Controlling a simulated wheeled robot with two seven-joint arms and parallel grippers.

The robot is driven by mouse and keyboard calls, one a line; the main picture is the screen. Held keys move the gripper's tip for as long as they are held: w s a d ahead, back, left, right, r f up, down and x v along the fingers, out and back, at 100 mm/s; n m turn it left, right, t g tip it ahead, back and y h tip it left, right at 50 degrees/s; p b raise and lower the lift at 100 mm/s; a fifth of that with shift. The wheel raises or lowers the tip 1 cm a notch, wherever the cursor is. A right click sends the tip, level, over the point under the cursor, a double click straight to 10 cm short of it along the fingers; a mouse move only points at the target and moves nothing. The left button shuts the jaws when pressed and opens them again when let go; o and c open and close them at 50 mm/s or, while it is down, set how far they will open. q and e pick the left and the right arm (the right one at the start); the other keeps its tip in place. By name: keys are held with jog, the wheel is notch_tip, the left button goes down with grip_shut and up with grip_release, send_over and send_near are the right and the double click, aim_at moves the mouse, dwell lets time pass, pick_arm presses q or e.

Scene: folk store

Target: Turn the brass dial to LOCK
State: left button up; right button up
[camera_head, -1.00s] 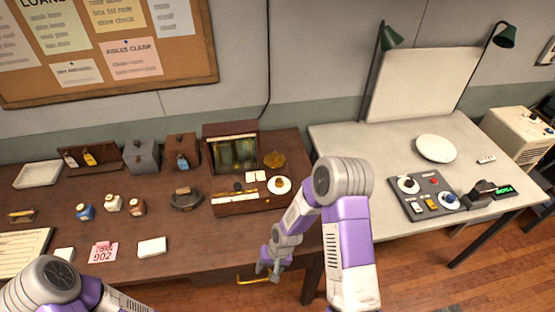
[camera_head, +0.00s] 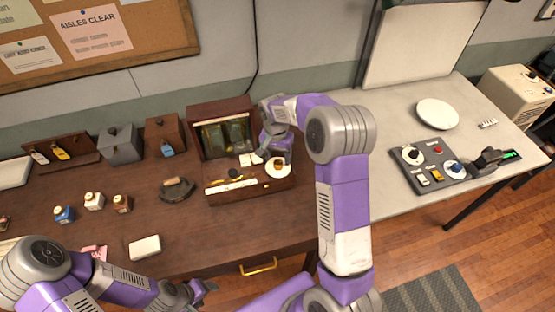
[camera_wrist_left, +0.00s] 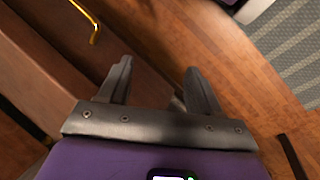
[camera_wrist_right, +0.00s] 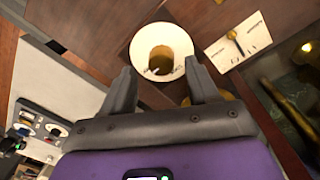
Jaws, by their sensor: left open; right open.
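The brass dial (camera_wrist_right: 160,60) sits on a round white plate (camera_wrist_right: 140,48) on top of the wooden box (camera_head: 235,192). The marks on the plate are too small to read. My right gripper (camera_wrist_right: 159,72) is open and hovers at the dial, with its fingertips on the near side of the plate. In the head view it partly covers the dial and white plate (camera_head: 278,171); contact cannot be told. My left gripper (camera_wrist_left: 157,78) is open and empty, low near the table's front edge; it also shows in the head view (camera_head: 203,288).
A small lever on white cards (camera_wrist_right: 239,42) sits beside the dial. The box's raised back holds a dark glass window (camera_head: 222,142). A dark clamp-like tool (camera_head: 178,190) lies left of it. A brass drawer handle (camera_head: 258,266) projects below. A grey control panel (camera_head: 428,166) stands on the right table.

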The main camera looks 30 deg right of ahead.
aim_at(278, 165)
jog(key=shift+f, duration=1.15)
